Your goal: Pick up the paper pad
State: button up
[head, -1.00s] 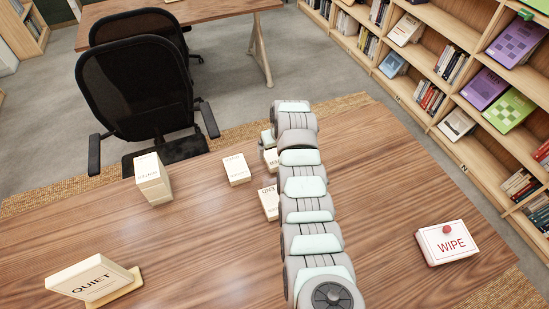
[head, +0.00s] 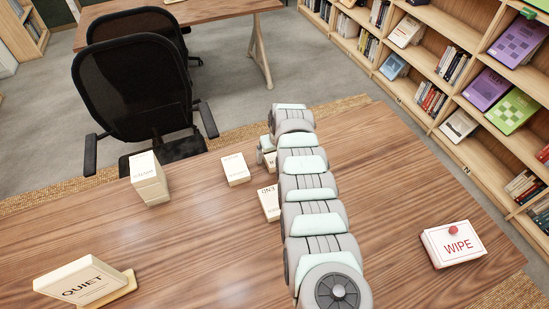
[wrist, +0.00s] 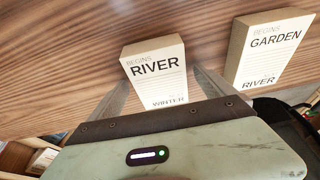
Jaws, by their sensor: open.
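In the wrist view, a cream paper pad (wrist: 155,75) labelled "BEGINS RIVER" and "WINTER" lies on the wooden table. My gripper (wrist: 163,80) is open, with one metal finger on each side of this pad; whether they touch it cannot be told. A second pad (wrist: 268,48), labelled "BEGINS GARDEN" and "RIVER", lies to the right, outside the fingers. In the head view, my arm largely hides the gripper. One pad (head: 236,169) lies left of the arm, and another pad (head: 269,203) is partly covered by it.
A QUIET sign (head: 82,279) is at the front left. A WIPE box (head: 454,244) with a red knob is at the right. An office chair (head: 133,90) stands beyond the table edge.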

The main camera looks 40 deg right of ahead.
jog(key=c, duration=1.6)
jog(key=shift+r, duration=0.1)
